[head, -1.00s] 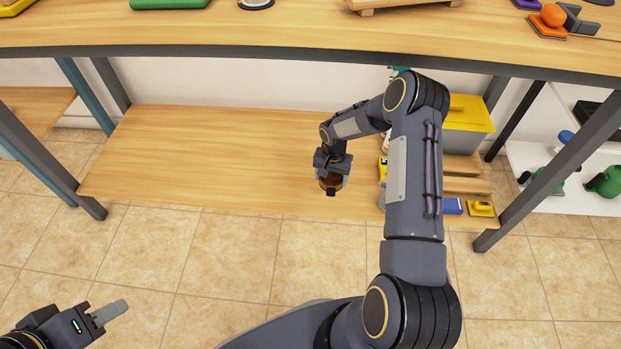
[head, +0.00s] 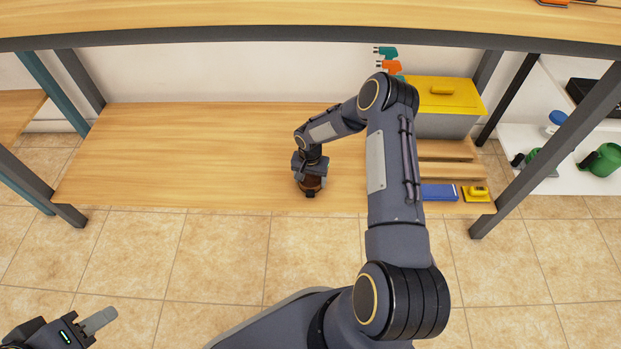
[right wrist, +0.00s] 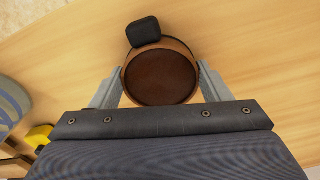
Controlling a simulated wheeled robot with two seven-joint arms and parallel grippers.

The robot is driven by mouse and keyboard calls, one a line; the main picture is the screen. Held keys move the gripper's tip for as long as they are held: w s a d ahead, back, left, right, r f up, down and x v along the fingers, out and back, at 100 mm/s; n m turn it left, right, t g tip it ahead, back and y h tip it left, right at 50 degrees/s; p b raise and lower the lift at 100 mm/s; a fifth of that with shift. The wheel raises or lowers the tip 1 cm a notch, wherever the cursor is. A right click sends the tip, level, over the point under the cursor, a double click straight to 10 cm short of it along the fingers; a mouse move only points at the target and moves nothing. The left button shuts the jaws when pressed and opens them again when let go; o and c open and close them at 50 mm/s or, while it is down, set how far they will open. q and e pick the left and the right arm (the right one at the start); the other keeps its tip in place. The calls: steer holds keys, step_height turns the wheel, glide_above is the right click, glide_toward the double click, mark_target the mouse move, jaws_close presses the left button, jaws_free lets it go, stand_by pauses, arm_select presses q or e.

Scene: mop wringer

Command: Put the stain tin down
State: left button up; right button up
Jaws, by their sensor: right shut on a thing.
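The stain tin (head: 311,185) is a round brown tin with a dark top, and a small black block stands at its side. My right gripper (head: 310,177) is shut on it, at the lower wooden shelf, near the front edge. In the right wrist view the tin (right wrist: 160,78) sits between the two grey fingers, its dark brown lid facing the camera. The tin looks upright and at or very near the shelf board; I cannot tell if it touches. My left gripper (head: 98,320) is empty at the lower left, above the floor; its opening is unclear.
The lower shelf (head: 180,160) is bare left of the tin. To the right are a grey box with a yellow lid (head: 445,100), wooden steps, a blue block (head: 439,193) and a yellow item (head: 475,193).

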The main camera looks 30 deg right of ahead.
mark_target(311, 181)
steer(key=o, duration=1.2)
steer(key=shift+f, duration=0.1)
steer(key=shift+c, duration=0.2)
steer(key=shift+r, duration=0.35)
step_height(311, 181, up, 7)
steer(key=p, duration=0.3)
steer(key=shift+s, duration=0.1)
